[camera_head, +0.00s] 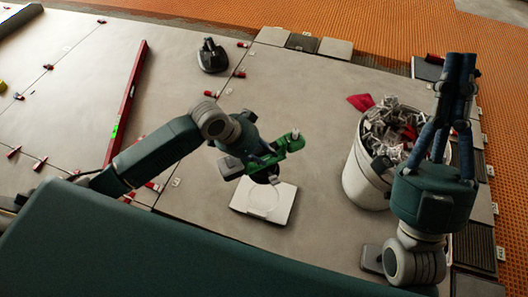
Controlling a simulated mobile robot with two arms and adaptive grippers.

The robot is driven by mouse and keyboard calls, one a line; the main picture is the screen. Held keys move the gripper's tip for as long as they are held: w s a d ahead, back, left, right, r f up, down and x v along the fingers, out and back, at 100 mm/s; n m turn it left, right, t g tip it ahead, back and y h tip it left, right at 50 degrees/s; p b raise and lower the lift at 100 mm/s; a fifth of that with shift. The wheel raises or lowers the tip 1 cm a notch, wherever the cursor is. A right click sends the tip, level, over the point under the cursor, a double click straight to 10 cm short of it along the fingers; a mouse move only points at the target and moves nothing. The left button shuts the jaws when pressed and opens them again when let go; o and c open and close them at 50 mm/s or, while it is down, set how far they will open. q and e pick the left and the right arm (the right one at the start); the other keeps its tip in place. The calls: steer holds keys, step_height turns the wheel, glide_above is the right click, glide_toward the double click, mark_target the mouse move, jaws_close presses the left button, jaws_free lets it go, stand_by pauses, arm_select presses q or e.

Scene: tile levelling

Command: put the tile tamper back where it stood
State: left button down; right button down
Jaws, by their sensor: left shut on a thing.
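The tile tamper (284,146) looks green, with a dark round pad underneath. My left gripper (262,160) is shut on it and holds it over the far edge of a white square plate (242,205). The plate lies on the grey tiles and has a round outline on its face. I cannot tell whether the tamper's pad touches the plate. My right gripper (459,68) points away over the right side of the bucket. Its long dark fingers are stretched out with a gap between them, and it looks empty.
A white bucket (362,178) full of grey clips, with a red piece at its rim, stands right of the plate. A red level (128,100) lies at the left. A black-handled tool (212,56) stands at the back. Bare tile surrounds the plate.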

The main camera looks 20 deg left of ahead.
arm_select(q)
steer(key=shift+w+r+p, duration=0.1)
steer(key=shift+r+p, duration=0.25)
steer(key=shift+r, duration=0.15)
steer(key=shift+r+p, duration=0.35)
steer(key=shift+p, duration=0.05)
steer(key=shift+r+p, duration=0.3)
steer(key=shift+p, duration=0.1)
steer(key=shift+r+p, duration=0.25)
steer(key=shift+p, duration=0.05)
arm_select(e)
steer(key=w+f+g+h, duration=0.3)
steer(key=w+f+g, duration=0.4)
steer(key=f, duration=0.6)
steer(key=shift+w+a+f+g, duration=0.3)
steer(key=shift+w+g, duration=0.1)
steer(key=shift+w, duration=0.2)
